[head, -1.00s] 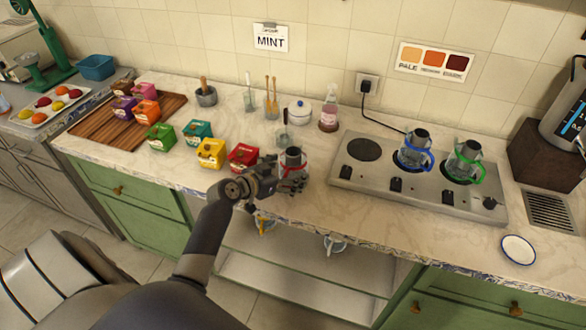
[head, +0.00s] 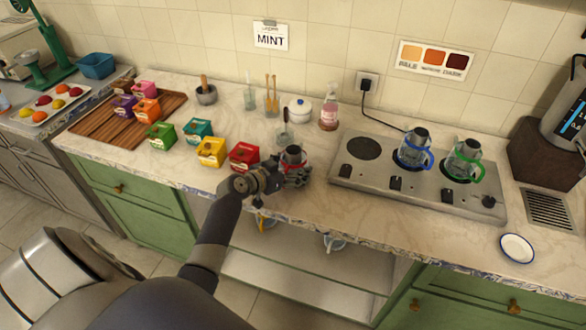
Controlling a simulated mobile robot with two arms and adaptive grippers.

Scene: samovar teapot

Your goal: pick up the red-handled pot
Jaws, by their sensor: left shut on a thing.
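The red-handled pot (head: 293,155) is a small glass pot with a dark lid and a red band. It is upright at the counter's front, just right of the red tea box (head: 243,157). My left gripper (head: 297,176) reaches in from the left and is shut on the pot at its front side. The gripper hides the pot's lower part, so I cannot tell whether its base touches the counter. My right gripper does not show.
A cooktop (head: 345,173) stands to the right with a blue-handled pot (head: 415,148) and a green-handled pot (head: 464,160). Behind are a white sugar bowl (head: 299,110) and a pink bottle (head: 329,115). Counter in front of the cooktop is clear.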

